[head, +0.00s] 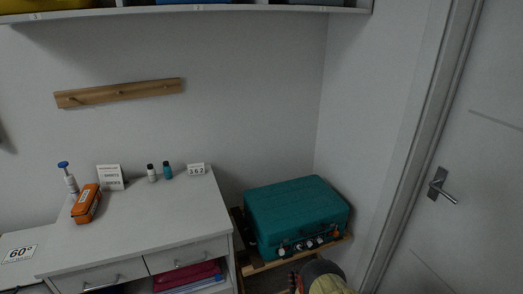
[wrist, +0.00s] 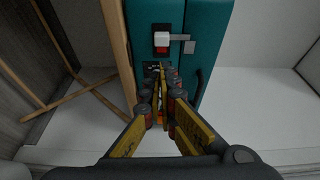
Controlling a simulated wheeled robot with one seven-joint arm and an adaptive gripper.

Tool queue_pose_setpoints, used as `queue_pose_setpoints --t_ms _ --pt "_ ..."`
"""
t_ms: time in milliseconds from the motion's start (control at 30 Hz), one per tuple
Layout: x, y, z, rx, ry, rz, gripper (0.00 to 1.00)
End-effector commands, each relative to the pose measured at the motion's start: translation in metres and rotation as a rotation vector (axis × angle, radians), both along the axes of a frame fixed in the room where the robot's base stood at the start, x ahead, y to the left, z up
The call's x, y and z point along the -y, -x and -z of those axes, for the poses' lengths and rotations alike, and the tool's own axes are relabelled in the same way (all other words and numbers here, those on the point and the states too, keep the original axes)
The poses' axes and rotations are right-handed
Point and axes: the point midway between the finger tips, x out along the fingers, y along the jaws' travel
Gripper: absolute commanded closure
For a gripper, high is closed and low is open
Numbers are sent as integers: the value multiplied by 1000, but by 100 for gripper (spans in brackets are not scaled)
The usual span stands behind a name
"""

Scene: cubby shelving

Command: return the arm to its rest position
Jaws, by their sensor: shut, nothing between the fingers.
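My gripper (wrist: 160,90) is in the middle of the wrist view, with yellow fingers and dark pads. Its fingers are closed together and no object shows between them. Its tips point toward the front of a teal suitcase (wrist: 212,25), close to the latch side; I cannot tell whether they touch it. In the head view, part of my dark and yellow arm end shows at the bottom edge, just below the suitcase (head: 295,210). The fingertips are not clear there.
The suitcase lies on a wooden rack (head: 256,268) between a white dresser (head: 140,235) and the wall. A door with a dark handle (head: 438,186) is at the right. An orange case (head: 87,204) and small bottles stand on the dresser. A shelf (head: 250,8) runs overhead.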

Motion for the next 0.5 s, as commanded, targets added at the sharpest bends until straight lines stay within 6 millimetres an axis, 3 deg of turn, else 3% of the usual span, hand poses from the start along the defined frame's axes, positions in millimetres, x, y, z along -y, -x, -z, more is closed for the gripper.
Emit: queue_pose_setpoints --t_ms 167,300,333,400,500 --pt "0 10 58 -221 189 -25 100" --pt "-1 57 131 -527 377 -114 100" --pt "-1 66 141 -589 416 -141 100" --pt "-3 83 154 -716 501 -210 100" --pt "-5 105 154 -875 610 -323 100"
